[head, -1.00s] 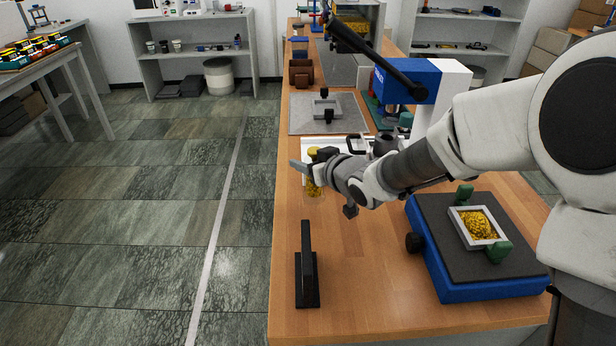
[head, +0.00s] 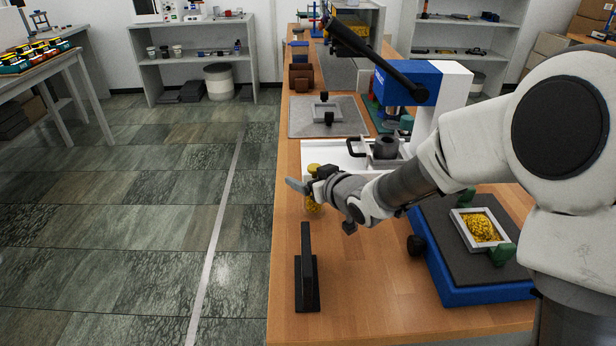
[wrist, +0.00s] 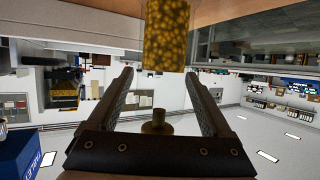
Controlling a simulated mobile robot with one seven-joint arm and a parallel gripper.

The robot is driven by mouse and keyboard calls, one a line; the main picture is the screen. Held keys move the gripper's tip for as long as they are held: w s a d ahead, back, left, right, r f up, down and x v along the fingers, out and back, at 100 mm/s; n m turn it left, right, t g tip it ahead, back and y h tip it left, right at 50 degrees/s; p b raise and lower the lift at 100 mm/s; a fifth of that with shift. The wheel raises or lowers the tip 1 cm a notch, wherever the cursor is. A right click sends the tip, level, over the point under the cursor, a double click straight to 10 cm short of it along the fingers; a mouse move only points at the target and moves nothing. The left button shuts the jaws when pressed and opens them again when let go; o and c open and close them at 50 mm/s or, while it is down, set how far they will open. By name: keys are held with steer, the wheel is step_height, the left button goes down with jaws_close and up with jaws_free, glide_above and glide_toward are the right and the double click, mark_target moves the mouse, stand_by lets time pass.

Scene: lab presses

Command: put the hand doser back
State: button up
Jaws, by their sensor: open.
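The hand doser has a yellow cap (head: 313,168) and a clear body of yellow granules (head: 312,205). It is at the bench's left edge in the head view, partly hidden behind my gripper (head: 303,182). In the wrist view, which is upside down, the granule-filled body (wrist: 167,35) is at top centre and a brass knob (wrist: 157,122) shows between the fingers. My gripper (wrist: 160,74) is open, its fingers on either side of the doser's line. Whether the doser's base touches the bench cannot be told. A black upright stand (head: 307,280) is on the bench nearer the camera.
A blue platform with a dark top (head: 470,290) bears a frame of yellow granules (head: 478,227) at right. A white tray (head: 325,155) and a blue-and-white press (head: 425,85) are behind the gripper. Bare bench (head: 365,290) lies between stand and platform.

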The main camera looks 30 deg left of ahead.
steer(key=shift+r, duration=0.2)
steer(key=p+v, duration=0.2)
steer(key=v, duration=1)
steer(key=shift+f, duration=0.1)
steer(key=d+r+m+t+h, duration=0.1)
steer(key=d+r+m+h, duration=0.3)
steer(key=d, duration=0.8)
steer(key=d+r+m+t+h, duration=0.15)
steer(key=d+h, duration=0.45)
steer(key=d, duration=0.6)
steer(key=s+d+r+m+g, duration=0.1)
steer(key=s+d, duration=0.3)
steer(key=s, duration=0.4)
steer(key=s+d+r+m+g+h, duration=0.1)
steer(key=s+d+m+g, duration=0.2)
steer(key=s, duration=0.6)
steer(key=shift+s+d+m, duration=0.2)
steer(key=shift+d+m, duration=0.65)
